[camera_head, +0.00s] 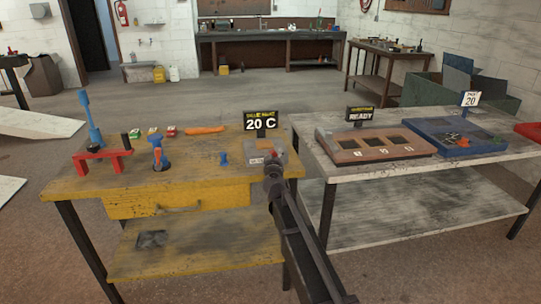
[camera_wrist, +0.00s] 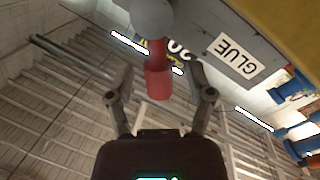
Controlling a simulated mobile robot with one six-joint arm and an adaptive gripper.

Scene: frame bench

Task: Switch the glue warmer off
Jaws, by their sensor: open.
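The glue warmer (camera_head: 254,155) is a grey box at the right end of the yellow bench. Its GLUE label (camera_wrist: 236,57) shows upside down in the wrist view. A black sign (camera_head: 261,122) behind it reads 20 C. A red lever (camera_wrist: 158,82) extends from a round grey pivot (camera_wrist: 153,18) on the warmer. My gripper (camera_wrist: 158,74) is open, with one finger on each side of the lever and visible gaps at both sides. In the head view my gripper (camera_head: 272,168) is at the warmer's front and hides part of it.
On the yellow bench (camera_head: 200,180) stand a red stand (camera_head: 102,155), a blue-and-orange tool (camera_head: 158,155) and a small blue part (camera_head: 224,158). A white-topped bench (camera_head: 350,172) to the right bears a brown slotted tray (camera_head: 345,148) and a blue tray (camera_head: 425,135).

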